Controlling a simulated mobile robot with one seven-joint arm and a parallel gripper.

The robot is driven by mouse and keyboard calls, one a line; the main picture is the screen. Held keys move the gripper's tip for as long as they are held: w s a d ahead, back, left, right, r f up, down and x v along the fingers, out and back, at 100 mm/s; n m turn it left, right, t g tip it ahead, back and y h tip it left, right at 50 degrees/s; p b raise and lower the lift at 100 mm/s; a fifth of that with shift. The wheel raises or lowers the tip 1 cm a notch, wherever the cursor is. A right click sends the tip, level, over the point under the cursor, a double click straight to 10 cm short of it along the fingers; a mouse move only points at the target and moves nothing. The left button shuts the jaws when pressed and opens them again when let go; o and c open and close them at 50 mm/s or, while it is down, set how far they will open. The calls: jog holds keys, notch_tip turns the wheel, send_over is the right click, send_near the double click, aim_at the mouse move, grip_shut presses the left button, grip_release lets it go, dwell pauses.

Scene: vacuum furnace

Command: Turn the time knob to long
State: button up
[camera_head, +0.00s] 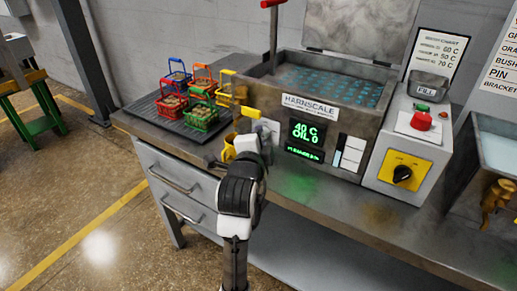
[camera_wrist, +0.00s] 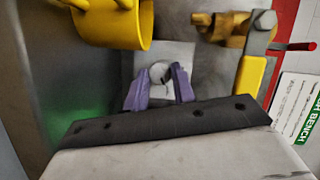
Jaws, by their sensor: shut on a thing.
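A small round grey knob (camera_wrist: 159,71) sits on a pale square plate (camera_wrist: 178,55) in the wrist view. The two purple fingers of my gripper (camera_wrist: 158,84) stand on either side of it and are shut on it. No scale or label around this knob is readable, so I cannot tell its setting. In the head view my arm reaches the left end of the bath front and hides the fingertips and the knob. The bath (camera_head: 345,118) bears a HARNSCALE label and a green-lit display (camera_head: 306,138). A black knob (camera_head: 402,173) sits on a yellow panel at its right, apart from my gripper.
A yellow cylindrical part (camera_wrist: 142,28) and a brass valve with a yellow lever (camera_wrist: 252,76) flank the plate closely. Coloured baskets (camera_head: 203,116) stand on a dark tray at the left. A red button (camera_head: 421,121) tops the right-hand control box.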

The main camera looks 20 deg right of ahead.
jog(key=shift+f+m+b, duration=0.15)
jog(key=shift+m+b, duration=0.35)
jog(key=shift+b, duration=0.05)
jog(key=shift+t, duration=0.3)
jog(key=o, duration=1)
jog(key=shift+s, duration=0.1)
